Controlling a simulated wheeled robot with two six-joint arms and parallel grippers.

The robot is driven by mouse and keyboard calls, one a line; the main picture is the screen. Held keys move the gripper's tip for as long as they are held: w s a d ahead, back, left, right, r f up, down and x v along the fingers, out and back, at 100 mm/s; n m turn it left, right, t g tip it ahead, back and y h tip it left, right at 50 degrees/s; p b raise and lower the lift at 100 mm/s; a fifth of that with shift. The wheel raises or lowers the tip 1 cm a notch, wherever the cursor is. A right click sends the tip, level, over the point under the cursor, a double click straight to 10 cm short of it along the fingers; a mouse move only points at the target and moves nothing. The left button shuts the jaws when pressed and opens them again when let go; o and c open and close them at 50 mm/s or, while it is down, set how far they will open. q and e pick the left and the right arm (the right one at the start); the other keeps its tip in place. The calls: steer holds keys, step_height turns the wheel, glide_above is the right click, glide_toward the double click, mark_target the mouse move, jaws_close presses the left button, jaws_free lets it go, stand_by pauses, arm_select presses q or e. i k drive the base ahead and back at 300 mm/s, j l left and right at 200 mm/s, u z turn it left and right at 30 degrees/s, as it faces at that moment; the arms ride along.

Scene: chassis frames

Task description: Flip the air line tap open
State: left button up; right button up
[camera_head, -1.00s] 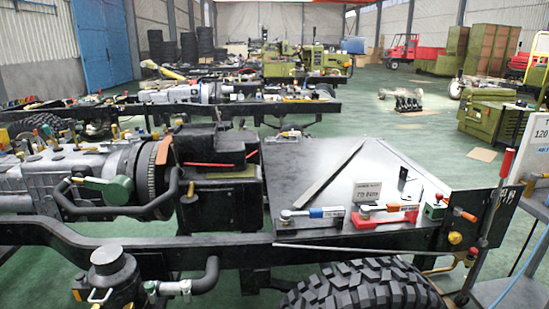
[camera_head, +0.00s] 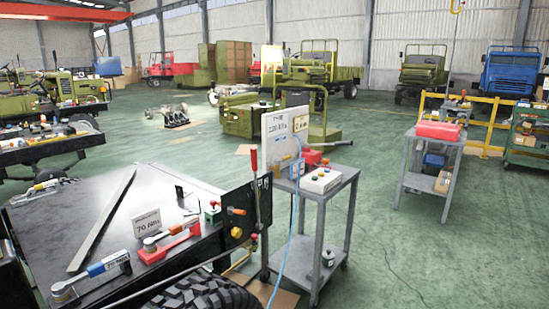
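Neither of my grippers shows in the head view. I cannot tell for sure which part is the air line tap. At the right end of the black chassis plate are an orange-handled fitting (camera_head: 236,211), a small green block with a red knob (camera_head: 213,213) and a brass-coloured round fitting (camera_head: 236,233). A tall lever with a red grip (camera_head: 254,161) stands upright beside them. A thin blue hose (camera_head: 285,258) hangs down at the grey cart (camera_head: 338,187). Whether any tap is open or shut is too small to tell.
A tyre (camera_head: 210,293) sits below. A second cart (camera_head: 425,165) stands right, with green floor free between.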

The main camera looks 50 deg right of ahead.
mark_target(284, 159)
steer(key=i+l+z, duration=0.1)
steer(key=l, duration=0.4)
steer(key=i+l+z, duration=0.1)
steer(key=l, duration=0.4)
steer(key=i+l+z, duration=0.1)
steer(key=l, duration=0.35)
steer(key=i+l+z, duration=0.1)
steer(key=l, duration=0.35)
steer(key=i+l+z, duration=0.1)
steer(key=i+l, duration=0.15)
steer(key=l, duration=0.2)
steer(key=i+l+z, duration=0.15)
steer(key=l, duration=0.3)
steer(key=i+l+z, duration=0.1)
steer(key=l, duration=0.35)
steer(key=i+l+z, duration=0.1)
steer(key=i+l, duration=0.2)
steer(key=l, duration=0.1)
